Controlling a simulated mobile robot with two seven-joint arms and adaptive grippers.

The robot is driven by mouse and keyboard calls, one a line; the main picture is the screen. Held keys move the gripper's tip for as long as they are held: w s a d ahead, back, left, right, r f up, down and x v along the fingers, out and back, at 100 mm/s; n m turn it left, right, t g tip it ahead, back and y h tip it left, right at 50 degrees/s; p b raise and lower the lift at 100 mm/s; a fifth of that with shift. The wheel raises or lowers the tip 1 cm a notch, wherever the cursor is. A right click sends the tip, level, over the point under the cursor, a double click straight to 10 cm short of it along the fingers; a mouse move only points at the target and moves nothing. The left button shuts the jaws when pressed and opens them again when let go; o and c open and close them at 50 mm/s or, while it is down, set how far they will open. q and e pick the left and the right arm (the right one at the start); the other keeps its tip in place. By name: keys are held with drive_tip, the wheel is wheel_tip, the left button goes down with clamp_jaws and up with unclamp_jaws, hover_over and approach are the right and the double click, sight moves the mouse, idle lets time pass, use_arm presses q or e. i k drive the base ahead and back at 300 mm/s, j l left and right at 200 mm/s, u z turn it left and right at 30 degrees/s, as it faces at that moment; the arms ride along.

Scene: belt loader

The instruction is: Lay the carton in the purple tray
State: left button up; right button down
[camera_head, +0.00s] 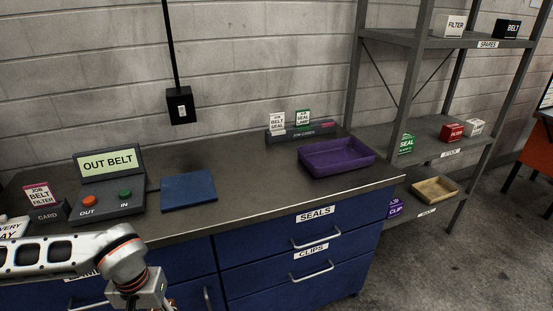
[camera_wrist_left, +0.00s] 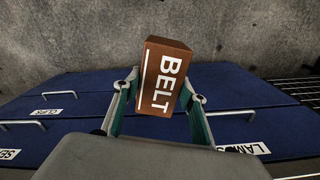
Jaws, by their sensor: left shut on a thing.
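The purple tray (camera_head: 337,157) sits on the right end of the dark counter in the head view and looks empty. A brown carton marked BELT (camera_wrist_left: 165,80) shows in the left wrist view, between the fingers of my left gripper (camera_wrist_left: 165,97). The gripper is shut on it, with a finger on each side. The carton is in front of the blue drawer fronts, with floor beyond. In the head view my left arm (camera_head: 125,255) reaches in low at the left, and its gripper end is mostly cut off by the bottom edge. My right gripper is not in view.
The counter (camera_head: 250,205) holds an OUT BELT panel (camera_head: 108,180) with buttons, a blue mat (camera_head: 188,191) and a job cards holder (camera_head: 300,133). A shelf rack (camera_head: 430,130) with small cartons and a tan tray (camera_head: 434,189) stands at right. Counter space left of the purple tray is clear.

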sight(348, 157)
drive_tip(key=i+l, duration=0.1)
drive_tip(key=l, duration=0.5)
drive_tip(key=i+l, duration=0.1)
drive_tip(key=l, duration=0.5)
drive_tip(key=i+l, duration=0.1)
drive_tip(key=l, duration=0.5)
drive_tip(key=i+l, duration=0.1)
drive_tip(key=l, duration=0.5)
